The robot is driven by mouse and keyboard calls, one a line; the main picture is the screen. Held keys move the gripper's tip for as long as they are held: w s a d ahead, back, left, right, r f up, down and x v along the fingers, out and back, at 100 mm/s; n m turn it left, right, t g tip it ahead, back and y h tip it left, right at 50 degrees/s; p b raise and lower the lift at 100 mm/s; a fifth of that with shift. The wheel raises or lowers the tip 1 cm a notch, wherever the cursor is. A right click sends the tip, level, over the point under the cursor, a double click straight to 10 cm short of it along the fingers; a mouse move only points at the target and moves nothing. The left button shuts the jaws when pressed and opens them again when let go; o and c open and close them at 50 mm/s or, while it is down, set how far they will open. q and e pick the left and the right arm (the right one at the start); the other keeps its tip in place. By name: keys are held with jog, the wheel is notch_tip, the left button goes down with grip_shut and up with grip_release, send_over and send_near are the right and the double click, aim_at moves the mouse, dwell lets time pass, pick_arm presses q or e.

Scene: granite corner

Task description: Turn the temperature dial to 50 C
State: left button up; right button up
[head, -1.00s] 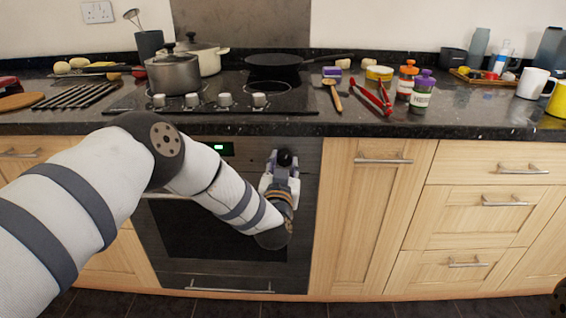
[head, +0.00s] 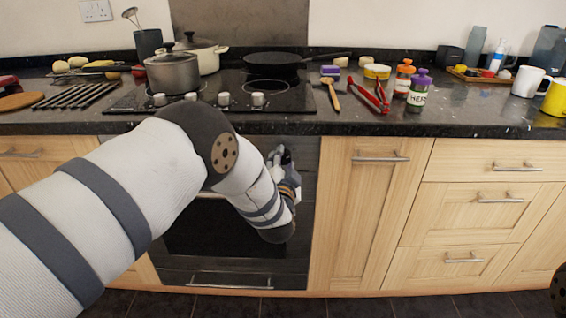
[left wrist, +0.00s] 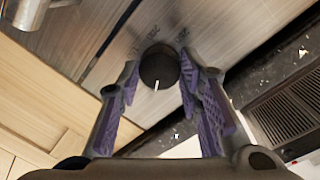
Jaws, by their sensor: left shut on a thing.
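The temperature dial (left wrist: 158,66) is a round black knob with a white pointer line, set on the brushed-metal oven front. In the left wrist view its pointer aims toward the bottom of the picture, slightly left. Printed marks show beside the dial, too blurred to read. My left gripper (left wrist: 160,74) has its purple-padded fingers shut on the dial, one on each side. In the head view the left gripper (head: 280,155) is at the upper right of the oven front (head: 215,245), partly hidden by my own wrist. My right gripper is not in view.
The granite worktop (head: 450,118) overhangs just above the left gripper. A hob with a steel pot (head: 172,74) and a black pan (head: 285,58) is above. Wooden cupboards (head: 365,215) flank the oven.

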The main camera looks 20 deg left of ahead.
pick_arm(q)
jog(key=shift+f, duration=0.1)
dwell(0.3)
jog(key=o, duration=1.2)
jog(key=shift+c, duration=0.2)
jog(key=shift+s, duration=0.1)
jog(key=v, duration=1.2)
